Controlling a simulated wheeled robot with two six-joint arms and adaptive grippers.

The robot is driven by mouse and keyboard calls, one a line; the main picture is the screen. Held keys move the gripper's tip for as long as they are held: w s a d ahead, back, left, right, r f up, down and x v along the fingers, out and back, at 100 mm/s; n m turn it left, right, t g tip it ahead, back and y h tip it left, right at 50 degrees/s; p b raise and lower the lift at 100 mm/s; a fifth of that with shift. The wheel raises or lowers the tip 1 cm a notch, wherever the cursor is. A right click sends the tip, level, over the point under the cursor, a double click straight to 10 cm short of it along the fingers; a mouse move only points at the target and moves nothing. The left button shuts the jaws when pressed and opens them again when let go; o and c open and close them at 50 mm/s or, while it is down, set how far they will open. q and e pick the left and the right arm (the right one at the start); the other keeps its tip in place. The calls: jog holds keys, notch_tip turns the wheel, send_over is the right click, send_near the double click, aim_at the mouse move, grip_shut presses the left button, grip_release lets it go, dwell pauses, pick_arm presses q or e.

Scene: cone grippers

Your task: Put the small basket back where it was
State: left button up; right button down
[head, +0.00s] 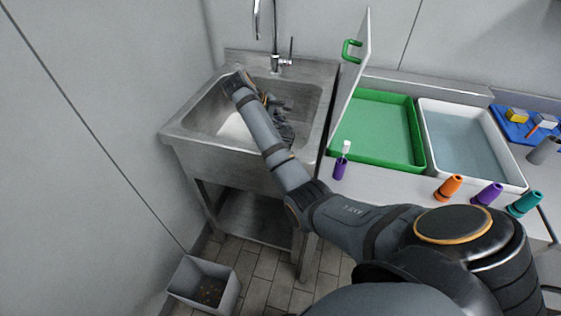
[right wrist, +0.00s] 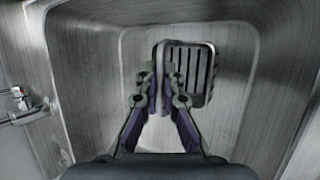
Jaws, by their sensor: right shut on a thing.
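The small basket (right wrist: 197,72), dark grey with a slotted face, is in the metal sink (head: 186,131). My right gripper (right wrist: 160,82) reaches down into the sink and is shut on the basket's left wall in the right wrist view. In the head view the right gripper (head: 284,130) is partly hidden by my own arm and shows dark against the basin; the basket is hard to make out there. I cannot tell whether the basket touches the sink floor. My left gripper is not in view.
A tap (head: 277,60) stands behind the sink. To the right are a green tray (head: 416,135) with an upright panel (head: 355,75), a white water tub (head: 431,140) and a blue tray (head: 509,125). Several coloured cones, including an orange one (head: 448,187), line the front. A bin (head: 190,275) stands below.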

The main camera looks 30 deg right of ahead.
notch_tip(320, 180, down, 10)
jog(key=shift+r+b, duration=0.2)
jog(key=shift+b, duration=0.15)
jog(key=c, duration=1.5)
grip_release()
jog(key=shift+f, duration=0.1)
jog(key=v, duration=1.2)
jog(key=shift+s+p, duration=0.1)
jog(key=shift+p, duration=0.3)
